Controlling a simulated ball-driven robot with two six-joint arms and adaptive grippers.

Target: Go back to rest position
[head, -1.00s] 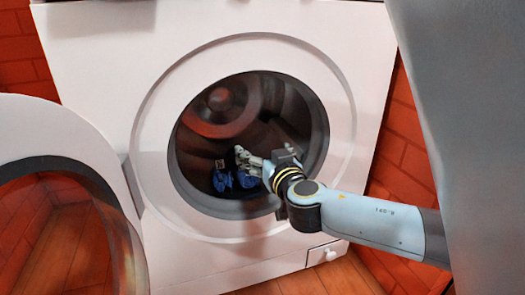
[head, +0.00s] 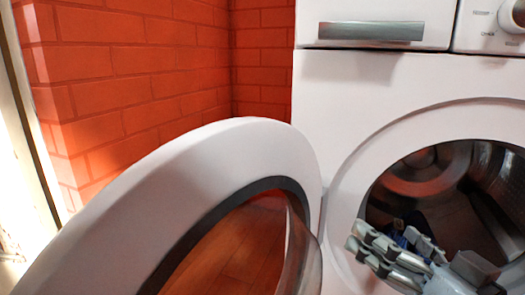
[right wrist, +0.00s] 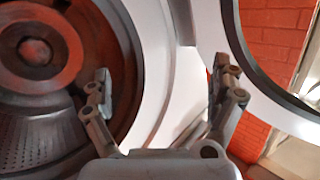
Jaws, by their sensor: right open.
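My right gripper (head: 385,243) is at the lower right of the head view, in front of the washing machine's round opening. In the right wrist view the gripper (right wrist: 161,75) has its two fingers spread wide with nothing between them. The white washing machine (head: 395,100) stands open, and its dark drum (head: 445,180) shows behind the gripper. The drum (right wrist: 45,80) also fills the left of the right wrist view. A bit of something blue (head: 399,228) shows inside the drum, mostly hidden by the fingers. My left gripper is out of view.
The open round door (head: 245,150) swings out to the left, close to my right gripper. An orange brick wall (head: 150,70) stands behind it. A drawer with a grey handle (head: 370,31) is at the machine's top.

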